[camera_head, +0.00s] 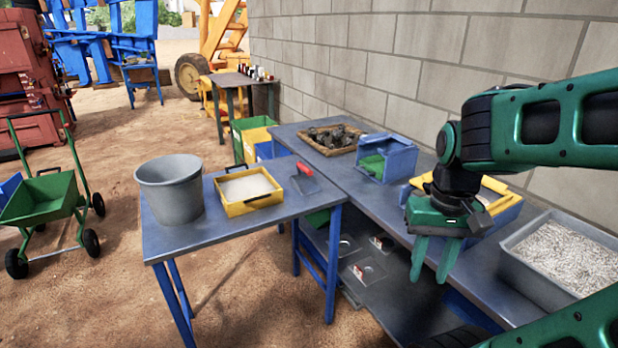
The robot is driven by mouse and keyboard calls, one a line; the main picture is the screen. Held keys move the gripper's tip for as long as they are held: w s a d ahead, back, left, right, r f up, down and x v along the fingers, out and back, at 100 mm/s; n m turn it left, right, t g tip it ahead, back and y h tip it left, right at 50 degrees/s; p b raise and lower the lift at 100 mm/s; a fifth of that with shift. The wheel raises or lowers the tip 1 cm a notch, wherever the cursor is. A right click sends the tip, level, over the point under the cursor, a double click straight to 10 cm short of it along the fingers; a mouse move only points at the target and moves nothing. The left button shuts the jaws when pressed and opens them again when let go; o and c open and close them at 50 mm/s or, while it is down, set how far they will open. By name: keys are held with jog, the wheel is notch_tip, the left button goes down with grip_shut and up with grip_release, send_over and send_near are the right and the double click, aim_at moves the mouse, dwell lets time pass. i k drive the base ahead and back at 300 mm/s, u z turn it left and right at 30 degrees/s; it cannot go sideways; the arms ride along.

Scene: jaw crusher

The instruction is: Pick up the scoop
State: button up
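A small tool with a red handle and a flat grey pan, which looks like the scoop (304,180), lies on the blue-grey table to the right of the yellow sieve tray. My gripper (428,281) points down over the long bench, well to the right of the scoop and apart from it. Its two green fingers are spread with a gap between them, and nothing shows in the gap.
A grey bucket (172,190) and the yellow tray (232,208) stand left of the scoop. A blue bin (398,157), a tray of dark rocks (315,147) and a grey gravel bin (528,277) are on the bench. A green wheelbarrow (42,196) stands at left.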

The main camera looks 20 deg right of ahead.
aim_at(305, 183)
jog(key=i, duration=0.95)
jog(key=u, duration=0.1)
